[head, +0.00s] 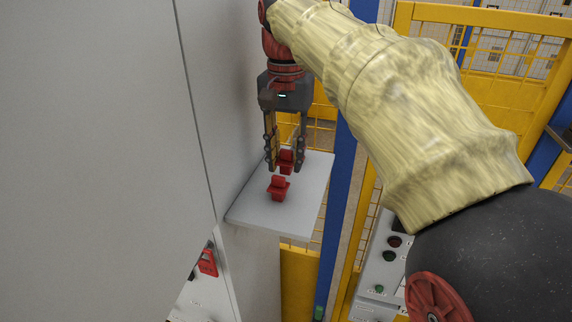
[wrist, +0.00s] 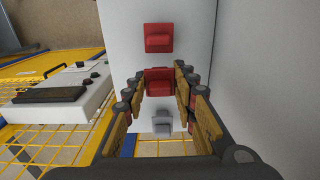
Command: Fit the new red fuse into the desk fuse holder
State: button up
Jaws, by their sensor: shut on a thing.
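Two red fuses are at the small grey shelf (head: 300,215). My gripper (head: 285,168) points down over the shelf and is shut on one red fuse (head: 287,157). In the wrist view this held fuse (wrist: 160,82) is between the two fingers. I cannot tell whether it touches the shelf. The other red fuse (head: 278,190) stands on the shelf, apart from the fingers; it also shows in the wrist view (wrist: 159,38). I cannot make out the desk fuse holder for certain.
A small grey piece (wrist: 162,123) shows below the held fuse in the wrist view. A tall grey wall (head: 100,140) is left of the shelf. A red part (head: 207,262) shows at lower left. A blue post (head: 345,190), yellow fencing and a button box (head: 385,262) are on the right.

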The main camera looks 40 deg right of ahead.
aim_at(286, 160)
jog(key=shift+f+p, duration=0.5)
jog(key=shift+f, duration=0.8)
jog(key=shift+f, duration=0.25)
jog(key=o, duration=1.2)
jog(key=shift+c, duration=0.2)
jog(key=shift+r+b, duration=0.1)
jog(key=shift+b, duration=0.25)
jog(key=r, duration=0.4)
jog(key=d+r, duration=0.1)
jog(key=r, duration=0.1)
jog(key=shift+w+r+b, duration=0.2)
jog(key=shift+w+b, duration=0.15)
jog(key=shift+s+a+r, duration=0.1)
jog(key=shift+a+r, duration=0.05)
jog(key=shift+r, duration=0.55)
